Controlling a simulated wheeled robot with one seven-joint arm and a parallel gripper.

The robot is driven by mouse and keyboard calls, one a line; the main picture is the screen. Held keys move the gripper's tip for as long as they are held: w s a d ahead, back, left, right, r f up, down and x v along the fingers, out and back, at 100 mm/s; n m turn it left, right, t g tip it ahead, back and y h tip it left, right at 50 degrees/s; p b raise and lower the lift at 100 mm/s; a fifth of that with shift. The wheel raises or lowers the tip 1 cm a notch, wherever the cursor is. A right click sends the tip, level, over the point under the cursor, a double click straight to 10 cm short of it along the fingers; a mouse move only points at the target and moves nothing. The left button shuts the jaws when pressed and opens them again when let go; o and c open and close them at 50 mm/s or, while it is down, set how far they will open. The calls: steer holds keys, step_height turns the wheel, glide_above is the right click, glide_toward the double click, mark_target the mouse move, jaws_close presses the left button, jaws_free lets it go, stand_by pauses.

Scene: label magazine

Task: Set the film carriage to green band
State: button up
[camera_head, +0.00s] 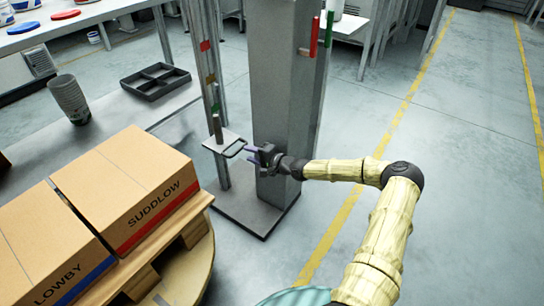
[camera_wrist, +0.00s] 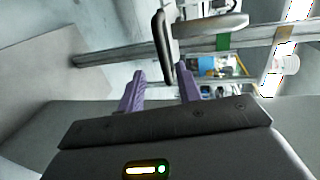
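The film carriage (camera_head: 221,141) is a light plate with a dark loop handle (camera_head: 236,149) on an upright grey rail. In the head view it sits a little below the green band (camera_head: 214,108). The orange band (camera_head: 210,78) and red band (camera_head: 205,45) are higher up. My gripper (camera_head: 251,154) is at the handle, right of the carriage. In the wrist view its purple fingers (camera_wrist: 161,76) are apart. The handle's near bar (camera_wrist: 169,68) reaches between the fingertips, with a gap visible on the left. The carriage plate (camera_wrist: 215,27) shows there beside the green band (camera_wrist: 223,42).
A thick grey column (camera_head: 283,90) stands right behind my gripper. Cartons (camera_head: 125,185) on a wooden pallet (camera_head: 158,262) fill the lower left. A black divided tray (camera_head: 155,82) and stacked cups (camera_head: 70,100) are on the left bench. The floor to the right is clear.

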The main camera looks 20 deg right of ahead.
steer(key=p+v, duration=0.2)
steer(key=v, duration=0.7)
steer(key=shift+s, duration=0.2)
steer(key=shift+r, duration=0.1)
